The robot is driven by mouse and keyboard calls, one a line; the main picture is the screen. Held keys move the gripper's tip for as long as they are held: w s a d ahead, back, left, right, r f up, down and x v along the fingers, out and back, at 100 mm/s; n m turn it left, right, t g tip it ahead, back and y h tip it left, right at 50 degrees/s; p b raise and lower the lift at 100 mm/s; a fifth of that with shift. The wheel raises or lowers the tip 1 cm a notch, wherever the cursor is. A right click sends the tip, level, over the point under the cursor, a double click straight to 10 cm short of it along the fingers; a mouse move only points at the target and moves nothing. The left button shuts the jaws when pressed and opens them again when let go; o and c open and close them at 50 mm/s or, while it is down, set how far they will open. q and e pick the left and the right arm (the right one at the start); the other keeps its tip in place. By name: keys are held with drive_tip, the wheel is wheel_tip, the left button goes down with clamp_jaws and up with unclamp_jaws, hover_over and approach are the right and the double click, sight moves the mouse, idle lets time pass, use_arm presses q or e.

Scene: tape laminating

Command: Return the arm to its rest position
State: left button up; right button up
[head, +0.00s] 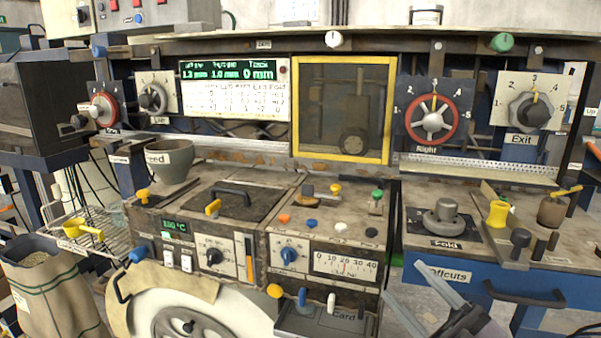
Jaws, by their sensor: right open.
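My right gripper (402,278) shows at the lower right of the head view. Its two grey fingers are spread apart and point up and to the left. I see nothing between them. The gripper is in front of the blue drawer (460,283) labelled Offcuts, and one finger overlaps part of that label. Whether it touches the drawer I cannot tell. Most of the right arm is outside the picture. My left gripper and left arm are not in view.
The laminating machine's control deck (325,212) fills the middle, with knobs and levers. A yellow-framed window (343,62) stands behind it. A black drawer handle (524,294) sticks out at right. A sack (45,285) and wire rack (100,228) stand at left.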

wheel_tip(320, 180, down, 11)
drive_tip(key=d+m+t+h, duration=0.2)
drive_tip(key=d+m+h, duration=0.1)
drive_tip(key=m+h, duration=0.55)
drive_tip(key=s+f+m+g+h, duration=0.2)
drive_tip(key=s+f, duration=0.3)
drive_tip(key=f, duration=0.3)
drive_tip(key=s+d+f+m+g+h, duration=0.1)
drive_tip(key=s+f+m+g+h, duration=0.1)
drive_tip(key=f, duration=0.6)
drive_tip(key=s+d+f+m+g+h, duration=0.1)
drive_tip(key=s+f+m+g+h, duration=0.2)
drive_tip(key=s+f, duration=0.4)
wheel_tip(320, 180, down, 2)
drive_tip(key=shift+s+f+m+g, duration=0.1)
drive_tip(key=shift+s+m+g, duration=0.25)
drive_tip(key=shift+m+g, duration=0.25)
